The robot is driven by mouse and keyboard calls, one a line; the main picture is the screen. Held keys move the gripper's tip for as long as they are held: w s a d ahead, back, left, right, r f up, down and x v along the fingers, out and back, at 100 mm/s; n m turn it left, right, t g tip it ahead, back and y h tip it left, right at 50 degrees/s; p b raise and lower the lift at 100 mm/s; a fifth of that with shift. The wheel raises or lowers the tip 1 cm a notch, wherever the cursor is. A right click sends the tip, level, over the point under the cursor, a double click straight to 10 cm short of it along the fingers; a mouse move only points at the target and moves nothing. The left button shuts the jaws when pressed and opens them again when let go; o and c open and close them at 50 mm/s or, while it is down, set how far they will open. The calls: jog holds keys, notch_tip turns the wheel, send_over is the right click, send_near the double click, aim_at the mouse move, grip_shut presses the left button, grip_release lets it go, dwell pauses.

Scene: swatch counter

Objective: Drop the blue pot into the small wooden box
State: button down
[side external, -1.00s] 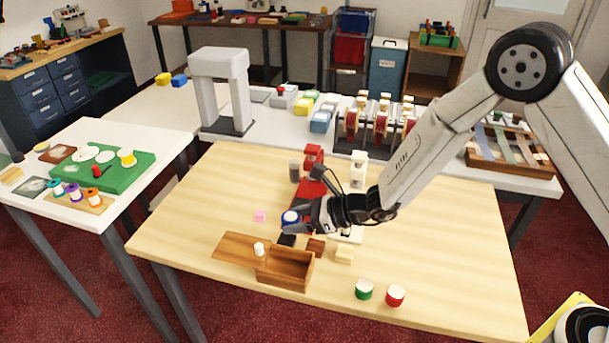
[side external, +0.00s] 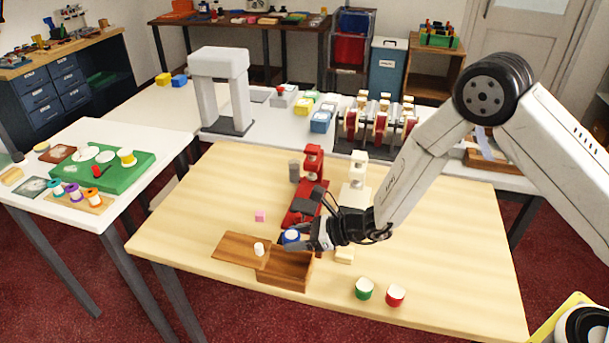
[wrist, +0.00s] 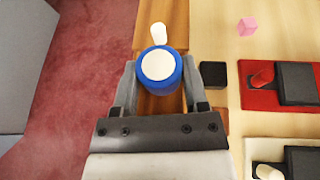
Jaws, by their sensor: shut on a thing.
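The blue pot (side external: 291,237) has a white top and is held between the fingertips of my gripper (side external: 298,240). In the wrist view the blue pot (wrist: 160,72) sits upright between both fingers of my gripper (wrist: 160,80). The small wooden box (side external: 285,278) is open, with its wooden lid (side external: 232,249) beside it on the left. The pot is above the far edge of the box in the side view. In the wrist view wood shows beneath the pot, and the pot and gripper hide most of the box.
A small white cylinder (side external: 259,249) stands on the lid. A pink cube (side external: 260,216) lies behind the box. A red device (side external: 306,195) and a cream device (side external: 354,190) stand further back. A green pot (side external: 364,288) and a red pot (side external: 395,295) stand front right.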

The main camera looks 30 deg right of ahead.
jog(key=shift+f, duration=0.25)
grip_release()
jog(key=shift+v, duration=3.9)
jog(key=shift+s, duration=0.1)
